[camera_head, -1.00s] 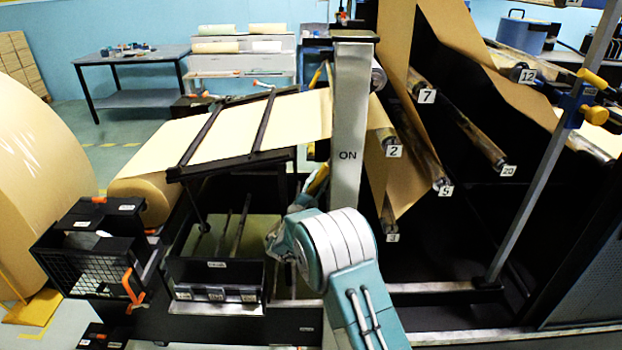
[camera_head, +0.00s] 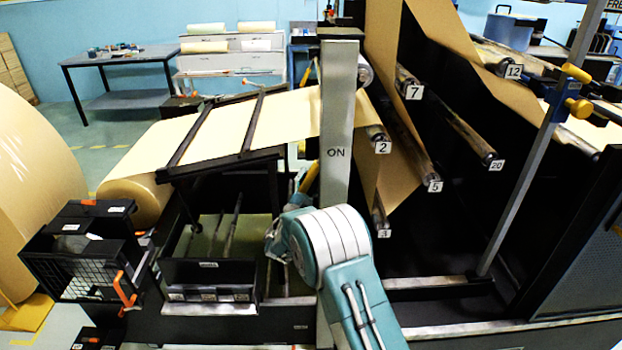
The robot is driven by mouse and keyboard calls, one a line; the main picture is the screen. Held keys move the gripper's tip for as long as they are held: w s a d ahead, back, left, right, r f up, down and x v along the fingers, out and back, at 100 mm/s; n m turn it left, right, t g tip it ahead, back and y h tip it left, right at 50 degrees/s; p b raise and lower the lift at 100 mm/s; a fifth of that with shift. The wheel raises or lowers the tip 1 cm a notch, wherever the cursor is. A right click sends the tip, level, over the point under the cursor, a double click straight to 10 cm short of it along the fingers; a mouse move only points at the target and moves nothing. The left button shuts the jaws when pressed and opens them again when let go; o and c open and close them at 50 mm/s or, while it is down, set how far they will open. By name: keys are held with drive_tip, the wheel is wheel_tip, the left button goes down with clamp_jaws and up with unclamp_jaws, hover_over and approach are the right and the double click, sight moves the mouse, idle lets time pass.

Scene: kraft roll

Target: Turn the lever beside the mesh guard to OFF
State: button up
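An orange lever (camera_head: 125,289) stands at the right side of a black mesh guard (camera_head: 70,268), low on the left of the head view. The lever's handle slants, its upper end leaning right. I cannot read any ON or OFF mark beside it. My teal and silver arm rises from the bottom centre, well to the right of the lever and apart from it. The arm's joint hides what lies beyond it, and I cannot make out my gripper's fingers.
A grey post (camera_head: 338,190) marked ON stands in front of the kraft web (camera_head: 200,135). A black bin (camera_head: 210,280) lies between my arm and the guard. A large kraft roll (camera_head: 35,190) is at far left. Numbered rollers and a slanting rail (camera_head: 530,170) fill the right.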

drive_tip(key=shift+a, duration=0.15)
drive_tip(key=shift+s+a+f, duration=0.25)
drive_tip(key=shift+f, duration=0.05)
drive_tip(key=v, duration=1.1)
drive_tip(key=shift+s+f, duration=0.1)
drive_tip(key=shift+s, duration=0.05)
